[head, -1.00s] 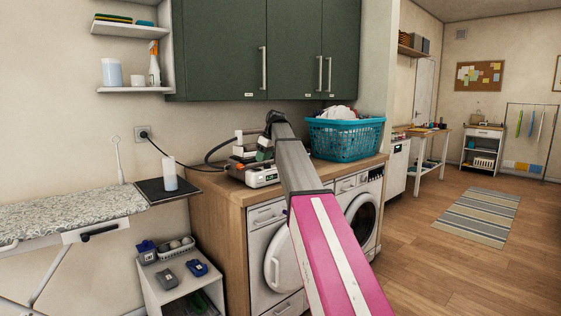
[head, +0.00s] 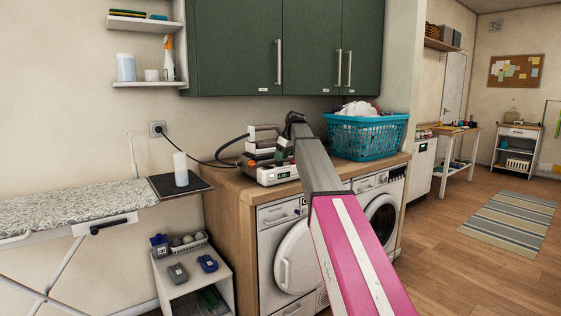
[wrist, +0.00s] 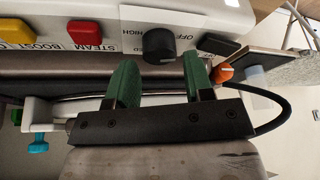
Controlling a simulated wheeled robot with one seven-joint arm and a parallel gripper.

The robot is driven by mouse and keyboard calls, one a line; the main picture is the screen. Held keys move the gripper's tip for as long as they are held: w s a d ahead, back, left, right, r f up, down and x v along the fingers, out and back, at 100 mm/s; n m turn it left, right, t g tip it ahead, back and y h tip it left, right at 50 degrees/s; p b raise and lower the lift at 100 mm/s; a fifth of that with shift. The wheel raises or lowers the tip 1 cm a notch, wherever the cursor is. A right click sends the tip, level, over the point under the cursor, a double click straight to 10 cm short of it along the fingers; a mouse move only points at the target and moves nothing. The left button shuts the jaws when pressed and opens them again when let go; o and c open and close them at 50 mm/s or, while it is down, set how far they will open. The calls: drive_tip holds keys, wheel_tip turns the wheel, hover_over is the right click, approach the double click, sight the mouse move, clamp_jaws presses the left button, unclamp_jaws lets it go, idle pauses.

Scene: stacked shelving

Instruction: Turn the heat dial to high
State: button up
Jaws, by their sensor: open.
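The heat dial (wrist: 160,44) is a dark round knob on the pale front panel of the steam station in the wrist view. The lettering HIGH and OFF shows around it, with a partly hidden label below HIGH. Its pointer is too unclear to read. My gripper (wrist: 161,64) has two green fingers, open and apart, one on each side below the dial. Whether they touch it cannot be told. The steam station (head: 268,173) also shows in the head view on the wooden counter; my arm partly hides it and the gripper.
A red STEAM button (wrist: 84,33) and a yellow button (wrist: 10,29) sit left of the dial. A dark part (wrist: 218,44) lies close right of it. A teal laundry basket (head: 365,138) stands on the counter. A hose and cord run behind the station.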

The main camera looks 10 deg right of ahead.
drive_tip(key=shift+x, duration=1.2)
drive_tip(key=c, duration=0.6)
drive_tip(key=shift+c, duration=0.2)
drive_tip(key=shift+m, duration=0.4)
drive_tip(key=m+t+h, duration=0.1)
drive_tip(key=m, duration=0.2)
drive_tip(key=shift+s+a+m, duration=0.1)
drive_tip(key=shift+m, duration=0.2)
drive_tip(key=m+h, duration=0.1)
drive_tip(key=m, duration=0.1)
drive_tip(key=m+h, duration=0.1)
drive_tip(key=m, duration=0.1)
drive_tip(key=shift+m+t, duration=0.3)
drive_tip(key=shift+m, duration=0.1)
